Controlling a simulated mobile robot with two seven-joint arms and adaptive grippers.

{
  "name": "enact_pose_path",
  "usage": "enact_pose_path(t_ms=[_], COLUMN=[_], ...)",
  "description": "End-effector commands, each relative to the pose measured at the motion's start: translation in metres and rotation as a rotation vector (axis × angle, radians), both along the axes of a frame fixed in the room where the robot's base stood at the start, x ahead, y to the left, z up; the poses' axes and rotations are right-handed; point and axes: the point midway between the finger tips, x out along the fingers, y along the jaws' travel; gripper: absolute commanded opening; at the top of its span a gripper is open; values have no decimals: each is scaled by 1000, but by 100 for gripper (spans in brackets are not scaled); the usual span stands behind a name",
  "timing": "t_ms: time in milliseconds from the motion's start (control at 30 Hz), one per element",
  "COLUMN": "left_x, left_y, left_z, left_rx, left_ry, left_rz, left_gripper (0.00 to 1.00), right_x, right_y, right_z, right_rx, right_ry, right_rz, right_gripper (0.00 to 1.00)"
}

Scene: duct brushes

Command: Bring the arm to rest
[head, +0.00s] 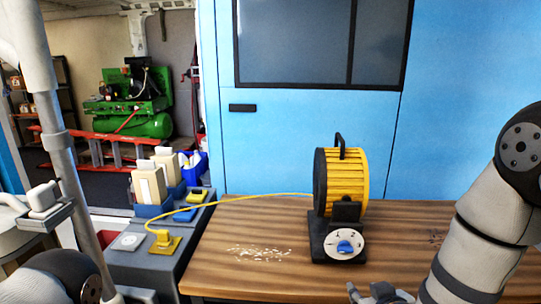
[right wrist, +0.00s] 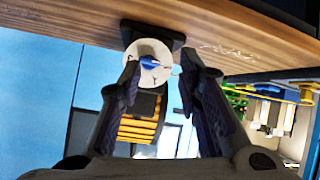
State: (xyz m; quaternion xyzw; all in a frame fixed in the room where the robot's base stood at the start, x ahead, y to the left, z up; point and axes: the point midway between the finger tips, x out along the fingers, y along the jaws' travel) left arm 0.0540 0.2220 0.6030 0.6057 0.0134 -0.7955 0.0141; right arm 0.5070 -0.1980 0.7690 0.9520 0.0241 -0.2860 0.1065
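My right arm comes in from the right in the head view, and its gripper (head: 376,293) is at the bottom edge, in front of the wooden table and partly cut off. In the right wrist view, which is upside down, the two fingers of this gripper (right wrist: 160,62) stand apart with nothing held between them. Beyond them is the white dial with a blue knob (right wrist: 150,62), apart from the fingers as far as I can tell. Part of my left arm shows at the lower left of the head view, but its gripper does not.
Pale shavings (head: 258,253) lie on the table.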

Motion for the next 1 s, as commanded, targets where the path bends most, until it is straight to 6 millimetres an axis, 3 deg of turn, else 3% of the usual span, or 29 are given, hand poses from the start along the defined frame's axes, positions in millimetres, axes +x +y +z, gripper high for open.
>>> enact_pose_path(t_ms=[33, 100, 167, 233, 300, 400, 500, 633, 1000], left_x=[2, 3, 5, 7, 9, 12, 13, 14, 13], left_y=[0, 0, 0, 0, 0, 0, 0, 0, 0], left_z=[3, 5, 7, 9, 11, 13, 15, 15, 15], left_rx=[0, 0, 0, 0, -1, 0, 0, 0, 0], left_ry=[-7, -13, -19, -26, -34, -43, -48, -49, -48], left_rz=[0, 0, 0, 1, 0, 1, 1, 1, 1], left_gripper=[41, 41, 41, 41, 41, 41, 41, 41, 41], right_x=[-33, -87, -138, -203, -267, -349, -406, -438, -440], right_y=[-1, -4, -7, -11, -14, -19, -23, -24, -25], right_z=[-31, -74, -105, -133, -150, -158, -155, -150, -150], right_rx=[18, 47, 69, 93, 109, 123, 125, 125, 125], right_ry=[108, 274, 420, 594, 761, 969, 1112, 1198, 1204], right_rz=[-5, -22, -42, -73, -113, -169, -215, -243, -246], right_gripper=[31, 31, 31, 31, 31, 31, 31, 31, 31])
